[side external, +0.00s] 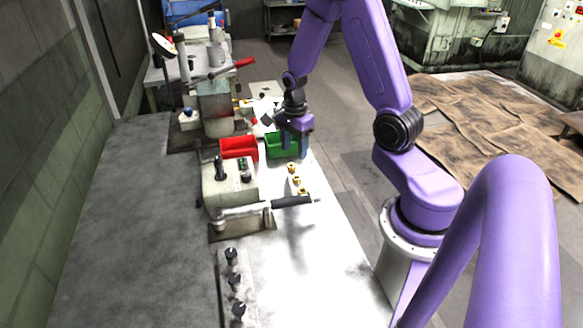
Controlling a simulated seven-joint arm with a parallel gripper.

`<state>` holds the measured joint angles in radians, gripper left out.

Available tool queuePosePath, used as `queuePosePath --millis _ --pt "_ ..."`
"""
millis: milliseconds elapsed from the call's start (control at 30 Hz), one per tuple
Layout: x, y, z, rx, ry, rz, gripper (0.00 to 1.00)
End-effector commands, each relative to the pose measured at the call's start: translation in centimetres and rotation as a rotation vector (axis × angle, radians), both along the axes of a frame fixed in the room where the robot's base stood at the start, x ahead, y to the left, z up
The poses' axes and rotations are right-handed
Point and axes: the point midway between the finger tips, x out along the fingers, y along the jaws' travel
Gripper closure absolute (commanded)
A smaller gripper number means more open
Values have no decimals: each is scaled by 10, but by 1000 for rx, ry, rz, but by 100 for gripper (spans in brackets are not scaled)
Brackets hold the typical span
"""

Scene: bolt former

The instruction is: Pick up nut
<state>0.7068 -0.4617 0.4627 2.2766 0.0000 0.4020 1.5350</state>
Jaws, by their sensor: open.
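Several small brass-coloured pieces, apparently the nuts (296,180), stand in a short row on the pale bench top in the side external view. They are in front of the green bin (275,151). My gripper (294,142) points down at the green bin, beyond the row of nuts and apart from them. It is open. Its fingers partly cover the bin, and whether they reach inside it I cannot tell. I see nothing held between the fingers. The inside of the green bin is mostly hidden.
A red bin (239,148) stands left of the green one. A grey machine block (229,188) with a black-handled lever (290,202) sits left of the nuts. Black knobs (234,282) line the near bench. A larger press (214,105) stands behind. The near right bench is clear.

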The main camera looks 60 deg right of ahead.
Motion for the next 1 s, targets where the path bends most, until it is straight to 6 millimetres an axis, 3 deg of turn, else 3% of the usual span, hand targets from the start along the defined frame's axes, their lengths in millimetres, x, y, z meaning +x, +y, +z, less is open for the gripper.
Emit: queuePosePath --millis 433,800,1000 --pt "5 7 -45 1 3 0 45" --pt "5 7 -51 0 0 0 45" --pt "5 7 -51 0 0 0 100"
